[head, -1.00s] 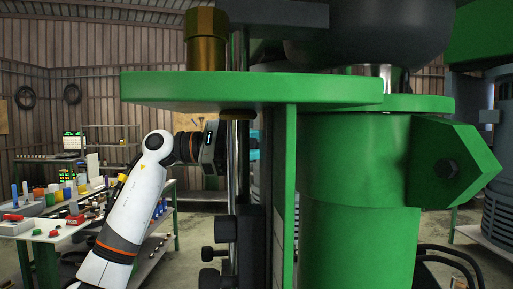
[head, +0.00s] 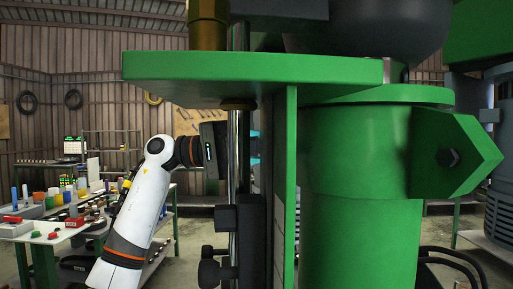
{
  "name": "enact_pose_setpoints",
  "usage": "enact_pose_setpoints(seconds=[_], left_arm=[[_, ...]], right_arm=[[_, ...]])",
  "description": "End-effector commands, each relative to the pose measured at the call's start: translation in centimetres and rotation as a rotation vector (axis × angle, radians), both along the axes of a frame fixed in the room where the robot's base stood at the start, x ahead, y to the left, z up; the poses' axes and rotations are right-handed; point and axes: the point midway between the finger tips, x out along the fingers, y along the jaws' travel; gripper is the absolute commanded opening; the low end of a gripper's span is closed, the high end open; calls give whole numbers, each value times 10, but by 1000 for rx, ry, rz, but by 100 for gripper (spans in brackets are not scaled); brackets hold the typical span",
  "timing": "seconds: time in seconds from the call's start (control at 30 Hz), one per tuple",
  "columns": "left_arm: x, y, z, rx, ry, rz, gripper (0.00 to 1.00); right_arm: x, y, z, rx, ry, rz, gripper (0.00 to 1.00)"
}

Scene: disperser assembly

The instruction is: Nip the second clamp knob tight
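Two black clamp knobs, an upper one (head: 208,251) and a lower one (head: 209,273), stick out to the left of a dark clamp block (head: 228,245) by the steel rod (head: 232,165). Which is the second knob I cannot tell. My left gripper is in the head view, its dark body (head: 209,150) above the knobs and left of the rod. Small cyan parts, perhaps its fingertips, show right of the rod, one above the other. The rod and column hide the fingers, so their opening is unclear. My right gripper is not in view.
A green plate (head: 250,68) overhangs the rod, with a brass fitting (head: 208,25) on top. A thick green column (head: 358,205) fills the right centre. A bench (head: 50,235) with coloured parts stands at left. Black cables (head: 455,255) hang at lower right.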

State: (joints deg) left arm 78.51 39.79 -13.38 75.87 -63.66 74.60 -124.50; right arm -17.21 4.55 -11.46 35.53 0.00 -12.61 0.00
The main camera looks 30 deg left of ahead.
Motion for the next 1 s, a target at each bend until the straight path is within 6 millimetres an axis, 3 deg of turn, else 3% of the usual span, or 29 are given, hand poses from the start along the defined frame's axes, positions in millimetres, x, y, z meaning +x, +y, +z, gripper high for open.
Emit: enact_pose_setpoints(seconds=[0.4, 1.0], left_arm=[[1, 0, -4, 78, -209, -1, 15], [1, 1, -3, 92, -252, 1, 15]], right_arm=[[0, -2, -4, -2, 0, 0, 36], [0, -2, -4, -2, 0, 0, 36]])
